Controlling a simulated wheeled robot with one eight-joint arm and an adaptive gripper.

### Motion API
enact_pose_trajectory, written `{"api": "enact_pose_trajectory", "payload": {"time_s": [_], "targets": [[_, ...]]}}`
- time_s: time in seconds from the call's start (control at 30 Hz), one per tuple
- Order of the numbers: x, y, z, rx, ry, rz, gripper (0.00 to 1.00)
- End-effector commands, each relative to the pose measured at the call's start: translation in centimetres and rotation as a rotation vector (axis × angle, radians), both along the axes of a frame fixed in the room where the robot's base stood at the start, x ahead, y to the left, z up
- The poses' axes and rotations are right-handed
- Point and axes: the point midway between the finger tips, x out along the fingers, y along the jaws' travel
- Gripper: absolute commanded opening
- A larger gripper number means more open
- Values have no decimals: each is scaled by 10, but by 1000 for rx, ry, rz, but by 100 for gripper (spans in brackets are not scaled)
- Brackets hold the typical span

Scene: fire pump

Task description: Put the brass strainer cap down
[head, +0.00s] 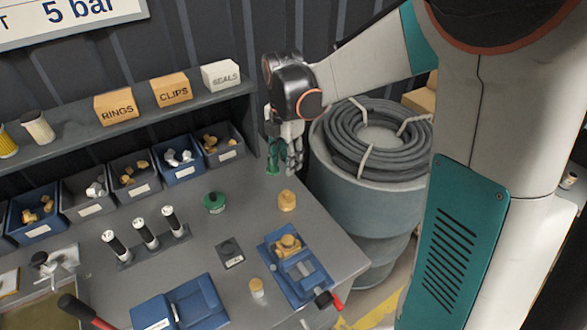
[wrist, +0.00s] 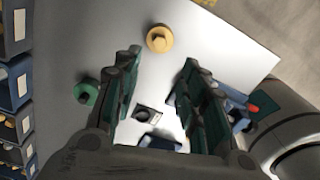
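A brass cap (head: 287,201) with a raised knob stands on the grey bench near its right edge. It also shows in the wrist view (wrist: 158,39), top centre, just past the fingertips. My gripper (head: 282,166) points down above the back right of the bench, behind the brass cap in the head view. In the wrist view its two green-padded fingers (wrist: 159,62) are spread apart, with nothing held between them. A similar green cap (head: 214,202) stands to the left of the brass cap; the wrist view shows it too (wrist: 86,94), left of the fingers.
A blue fixture (head: 310,287) with a brass part and a red-ended handle is in front of the brass cap. A dark square plate (head: 230,253) and a small brass-topped piece (head: 257,287) lie nearby. A drum with coiled hose (head: 350,225) stands right of the bench.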

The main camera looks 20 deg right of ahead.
Motion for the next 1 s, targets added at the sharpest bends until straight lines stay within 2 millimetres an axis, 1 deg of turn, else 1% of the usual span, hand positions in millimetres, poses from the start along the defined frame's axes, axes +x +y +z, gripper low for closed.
{"api": "enact_pose_trajectory", "payload": {"time_s": [0.07, 0.17, 0.3, 0.5, 0.73, 0.9, 1.0], "targets": [[-8, 0, 9, 1, -19, -61, 39], [-22, 0, 26, 9, -65, -204, 39], [-50, 0, 52, 42, -147, -476, 39], [-91, 0, 78, 129, -258, -866, 39], [-137, 0, 94, 290, -355, -1308, 39], [-167, 0, 95, 441, -394, -1609, 39], [-180, 0, 94, 520, -402, -1745, 39]]}}
